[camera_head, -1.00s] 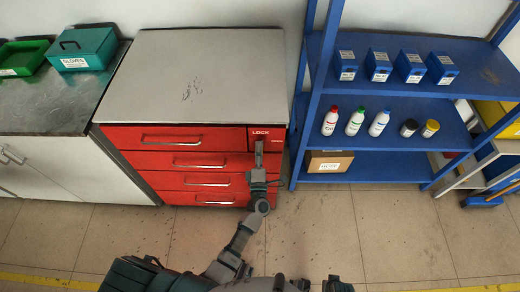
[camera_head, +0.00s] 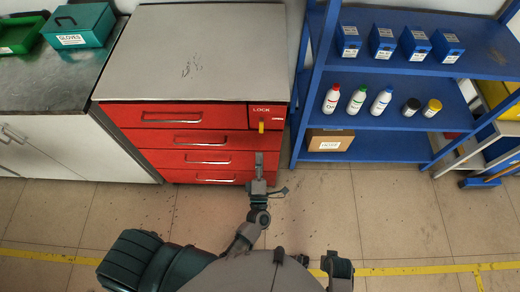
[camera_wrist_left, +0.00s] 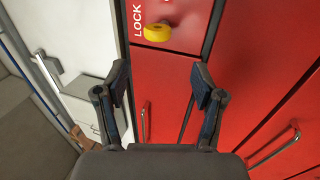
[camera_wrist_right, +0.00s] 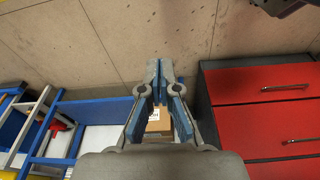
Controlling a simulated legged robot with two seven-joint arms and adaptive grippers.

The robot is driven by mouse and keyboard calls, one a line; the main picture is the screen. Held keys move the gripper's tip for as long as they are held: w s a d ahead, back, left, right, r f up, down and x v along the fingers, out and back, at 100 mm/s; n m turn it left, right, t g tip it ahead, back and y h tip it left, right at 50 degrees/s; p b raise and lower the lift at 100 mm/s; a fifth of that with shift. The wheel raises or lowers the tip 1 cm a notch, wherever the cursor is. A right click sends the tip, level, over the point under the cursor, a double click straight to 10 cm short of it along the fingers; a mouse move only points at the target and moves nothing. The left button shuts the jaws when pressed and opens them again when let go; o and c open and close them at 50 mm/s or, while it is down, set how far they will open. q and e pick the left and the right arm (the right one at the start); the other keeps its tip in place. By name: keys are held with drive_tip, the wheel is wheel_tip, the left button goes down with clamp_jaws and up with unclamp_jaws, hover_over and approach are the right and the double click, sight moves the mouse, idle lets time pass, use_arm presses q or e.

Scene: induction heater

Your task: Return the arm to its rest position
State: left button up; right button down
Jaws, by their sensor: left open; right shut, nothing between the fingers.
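My left gripper (camera_head: 259,160) is in front of the red drawer cabinet (camera_head: 225,137), below the LOCK panel, with nothing held. In the left wrist view its two fingers (camera_wrist_left: 157,90) are spread apart, with the cabinet behind them. The yellow lock knob (camera_head: 261,127) sits on the cabinet's upper right corner; it also shows in the left wrist view (camera_wrist_left: 158,32), beyond the fingers and apart from them. In the right wrist view my right gripper (camera_wrist_right: 158,75) is shut and empty, its fingertips together. It is not seen clearly in the head view.
A blue shelf (camera_head: 390,85) with bottles, jars and blue boxes stands at right, a cardboard box (camera_head: 329,140) on its bottom level. A counter (camera_head: 62,75) with green containers is at left. The floor (camera_head: 330,215) in front is clear.

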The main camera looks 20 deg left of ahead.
idle(0.5)
use_arm(q)
drive_tip(key=s+d+f+m+g+h+p, duration=0.15)
drive_tip(key=s+f+m+g+h, duration=0.3)
drive_tip(key=f+m, duration=0.55)
drive_tip(key=s+d+f+m+g+h+p, duration=0.15)
drive_tip(key=s+f+m+g+h, duration=0.45)
drive_tip(key=f, duration=0.6)
drive_tip(key=s+a+f+m+g+y, duration=0.2)
drive_tip(key=s+a+f+m+g, duration=0.1)
drive_tip(key=s, duration=0.5)
drive_tip(key=s+a+f+m+g+y+p, duration=0.1)
drive_tip(key=s+a+f+m+g, duration=0.3)
drive_tip(key=s+a+f, duration=0.4)
drive_tip(key=shift+s+f+m+g+y, duration=0.3)
drive_tip(key=shift+s+f+g+y, duration=0.35)
drive_tip(key=shift+g, duration=0.2)
use_arm(e)
drive_tip(key=s+f, duration=0.4)
drive_tip(key=f, duration=0.6)
drive_tip(key=shift+s+d+f+g, duration=0.2)
drive_tip(key=shift+d+f+g, duration=0.05)
drive_tip(key=shift+f+g, duration=0.05)
